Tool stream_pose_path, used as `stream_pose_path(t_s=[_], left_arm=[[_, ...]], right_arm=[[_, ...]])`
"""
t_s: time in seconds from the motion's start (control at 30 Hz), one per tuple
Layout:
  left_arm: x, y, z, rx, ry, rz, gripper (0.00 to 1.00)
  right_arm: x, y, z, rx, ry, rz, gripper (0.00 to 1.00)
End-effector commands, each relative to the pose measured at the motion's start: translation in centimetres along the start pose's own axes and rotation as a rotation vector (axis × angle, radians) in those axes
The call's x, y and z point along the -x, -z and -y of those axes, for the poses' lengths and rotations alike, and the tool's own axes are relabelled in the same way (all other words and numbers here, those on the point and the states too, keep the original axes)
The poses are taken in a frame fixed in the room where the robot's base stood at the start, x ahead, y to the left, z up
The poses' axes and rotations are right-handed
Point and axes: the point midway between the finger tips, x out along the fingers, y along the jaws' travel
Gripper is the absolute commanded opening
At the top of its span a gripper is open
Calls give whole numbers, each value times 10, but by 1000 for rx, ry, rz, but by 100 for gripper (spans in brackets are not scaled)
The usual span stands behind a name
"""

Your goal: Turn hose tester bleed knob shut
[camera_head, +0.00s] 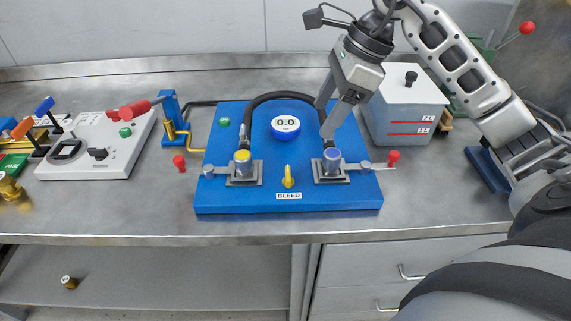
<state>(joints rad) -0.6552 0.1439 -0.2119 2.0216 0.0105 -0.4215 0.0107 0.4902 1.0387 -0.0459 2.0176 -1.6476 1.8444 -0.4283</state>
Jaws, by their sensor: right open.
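The hose tester is a blue panel (230,190) on the metal bench. Its yellow bleed knob (288,178) stands at the front middle, just behind a white BLEED label (288,195); its handle looks roughly in line with the front-to-back direction. A round gauge (286,124) behind it reads 0.0.
A grey FILL tank (405,110) stands right of the panel. A white box (95,150) with a red-handled lever and a blue clamp with brass pipe (172,115) stand left. Red knobs (179,162) flank the panel. The bench in front is clear.

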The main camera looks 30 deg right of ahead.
Motion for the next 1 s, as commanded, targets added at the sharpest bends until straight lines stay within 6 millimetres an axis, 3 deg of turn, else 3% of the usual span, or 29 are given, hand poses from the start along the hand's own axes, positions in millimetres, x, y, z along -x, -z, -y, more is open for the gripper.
stream_pose_path(t_s=[0.17,0.7,1.0], left_arm=[[2,2,0,-1,-1,1,71],[8,2,1,-3,5,15,71],[7,-2,2,-2,8,20,71]], right_arm=[[-26,0,-2,1,-8,-2,64],[-135,0,-3,-2,-8,0,64],[-156,0,-2,1,-4,0,64]])
